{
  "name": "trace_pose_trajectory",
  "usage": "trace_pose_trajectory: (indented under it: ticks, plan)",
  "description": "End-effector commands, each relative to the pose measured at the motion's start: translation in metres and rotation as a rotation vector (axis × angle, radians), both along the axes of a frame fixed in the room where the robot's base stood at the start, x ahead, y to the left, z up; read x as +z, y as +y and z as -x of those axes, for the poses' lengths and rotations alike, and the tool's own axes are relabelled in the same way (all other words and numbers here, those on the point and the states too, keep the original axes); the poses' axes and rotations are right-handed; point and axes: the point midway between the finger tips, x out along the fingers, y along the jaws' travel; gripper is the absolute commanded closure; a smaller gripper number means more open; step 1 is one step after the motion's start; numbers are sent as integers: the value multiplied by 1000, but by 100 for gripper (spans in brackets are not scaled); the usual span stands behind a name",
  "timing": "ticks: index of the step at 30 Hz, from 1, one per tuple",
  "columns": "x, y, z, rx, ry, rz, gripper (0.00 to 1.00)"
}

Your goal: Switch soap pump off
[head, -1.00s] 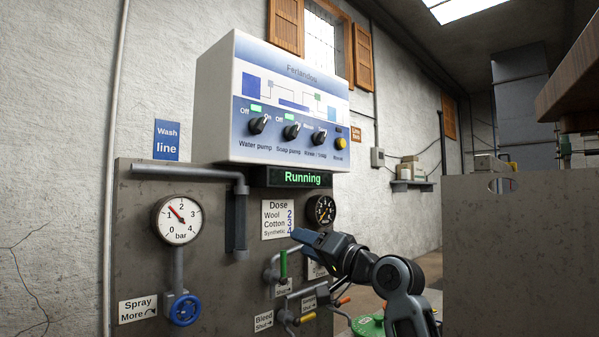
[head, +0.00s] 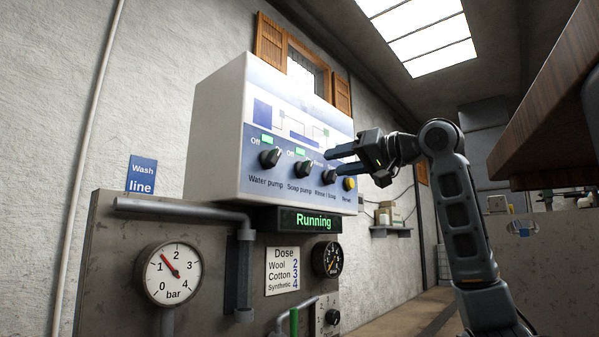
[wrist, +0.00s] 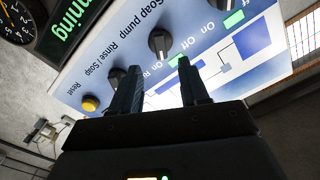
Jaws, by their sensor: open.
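The soap pump knob (head: 303,168) is a black rotary knob on the white-and-blue control box (head: 215,140), second from left. A green lamp (head: 304,152) is lit above it. Its pointer seems to lean to the upper right, away from Off. In the wrist view the soap pump knob (wrist: 160,42) shows beyond the fingertips, roughly between them in the picture. My gripper (head: 336,162) is open and empty, in front of the right part of the panel. It also shows in the wrist view (wrist: 159,68). I see no contact with the soap pump knob.
The water pump knob (head: 270,158) is to the left; the rinse/soap knob (head: 328,175) and yellow reset button (head: 350,184) are to the right, close to my fingers. A Running display (head: 305,221) hangs below. A wooden ledge (head: 550,120) overhangs at right.

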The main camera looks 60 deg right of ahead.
Motion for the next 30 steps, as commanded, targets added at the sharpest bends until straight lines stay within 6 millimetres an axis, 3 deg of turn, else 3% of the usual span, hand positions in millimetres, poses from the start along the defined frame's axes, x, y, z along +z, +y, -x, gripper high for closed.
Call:
trace_pose_trajectory:
  ticks: [16, 28, 30]
  plan:
    - [1, -16, -67, 1, 0, -2, 55]
    - [0, -18, -75, 1, -1, -1, 55]
    - [0, -18, -75, 1, 0, 0, 62]
